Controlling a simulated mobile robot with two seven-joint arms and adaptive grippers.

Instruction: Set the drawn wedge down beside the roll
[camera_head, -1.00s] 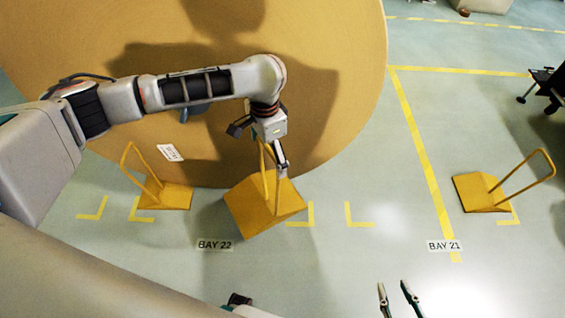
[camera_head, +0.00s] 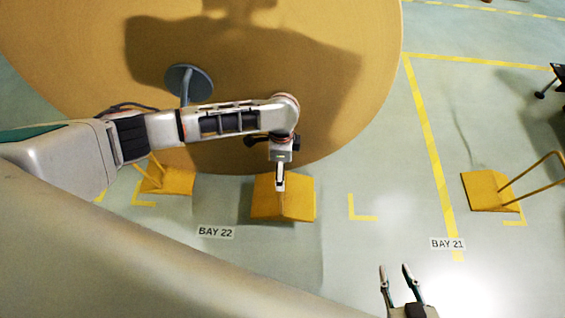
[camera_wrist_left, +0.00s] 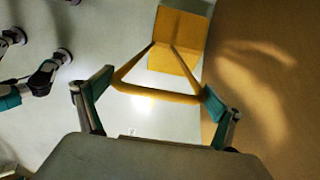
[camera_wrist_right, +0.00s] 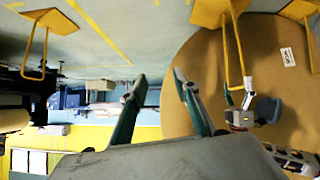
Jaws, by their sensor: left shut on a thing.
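The drawn wedge (camera_head: 268,198) is a yellow block with a bar handle, in front of the big brown kraft roll (camera_head: 330,70) near its lower edge. My left gripper (camera_head: 280,184) is above it, shut on the handle. In the left wrist view the handle (camera_wrist_left: 155,94) spans between the fingers, with the wedge body (camera_wrist_left: 180,38) beyond, beside the roll (camera_wrist_left: 265,60). I cannot tell whether the wedge touches the floor. My right gripper (camera_head: 395,272) is open and empty over the floor at the bottom right; it also shows open in the right wrist view (camera_wrist_right: 160,76).
A second yellow wedge (camera_head: 178,182) sits at the roll's lower left, partly behind my left arm. A third (camera_head: 488,192) stands at right near the BAY 21 label (camera_head: 447,244). Yellow corner marks (camera_head: 362,215) and the BAY 22 label (camera_head: 216,232) are on open floor.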

